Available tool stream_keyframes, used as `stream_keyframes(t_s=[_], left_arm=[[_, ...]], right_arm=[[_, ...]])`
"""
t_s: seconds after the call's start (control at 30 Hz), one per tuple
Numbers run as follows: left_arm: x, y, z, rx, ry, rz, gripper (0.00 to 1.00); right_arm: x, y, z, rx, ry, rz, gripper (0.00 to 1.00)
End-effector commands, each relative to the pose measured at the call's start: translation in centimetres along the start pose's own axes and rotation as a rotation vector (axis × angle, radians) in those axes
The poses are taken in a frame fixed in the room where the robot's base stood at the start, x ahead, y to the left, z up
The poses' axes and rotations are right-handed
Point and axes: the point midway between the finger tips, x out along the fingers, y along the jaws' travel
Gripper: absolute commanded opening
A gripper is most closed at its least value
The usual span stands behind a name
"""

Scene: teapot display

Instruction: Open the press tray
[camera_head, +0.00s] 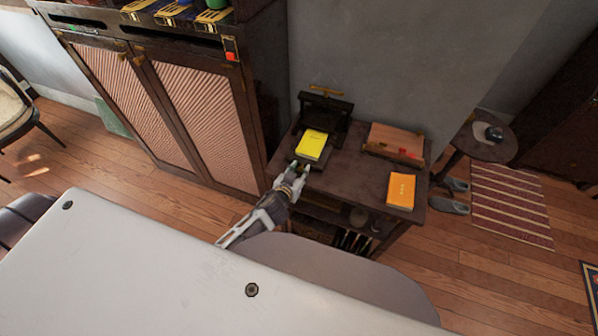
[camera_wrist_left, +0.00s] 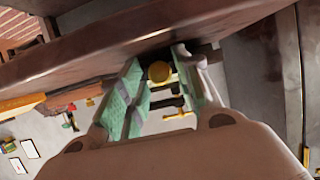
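A dark book press (camera_head: 325,108) with a brass handle on top stands against the wall at the back of a small wooden table. Its tray (camera_head: 314,163) is at the front with a yellow book (camera_head: 312,145) lying on it. My left gripper (camera_head: 299,172) is at the front edge of the tray. In the left wrist view, a round brass knob (camera_wrist_left: 159,72) shows between the green-padded fingers of the left gripper (camera_wrist_left: 160,85). The fingers stand apart with the knob between them, and I see no clear contact. My right gripper is out of view.
On the table (camera_head: 345,182) are an orange book (camera_head: 401,190) at the right and a wooden box (camera_head: 394,140) behind it. A tall cabinet (camera_head: 170,110) stands close at the left. A round side table (camera_head: 483,142) is at the right. The tabletop between the tray and the orange book is clear.

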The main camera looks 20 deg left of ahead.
Motion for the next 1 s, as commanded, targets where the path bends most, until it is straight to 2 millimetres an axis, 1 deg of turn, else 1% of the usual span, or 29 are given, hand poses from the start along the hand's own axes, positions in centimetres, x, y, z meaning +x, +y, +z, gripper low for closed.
stream_keyframes(t_s=[0.3, 0.57, 0.77, 1.0], left_arm=[[0.0, -0.1, 0.1, 0.001, -0.002, -0.001, 0.42], [-0.5, -0.1, 0.1, 0.0, -0.002, -0.001, 0.42], [-1.7, 0.0, 0.2, 0.0, -0.003, -0.001, 0.42], [-3.7, -0.1, 0.1, -0.001, -0.002, -0.002, 0.42]], right_arm=[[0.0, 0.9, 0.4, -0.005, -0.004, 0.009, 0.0], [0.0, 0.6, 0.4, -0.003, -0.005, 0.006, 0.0], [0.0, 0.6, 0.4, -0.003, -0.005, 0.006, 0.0], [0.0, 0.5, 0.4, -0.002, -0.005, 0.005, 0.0]])
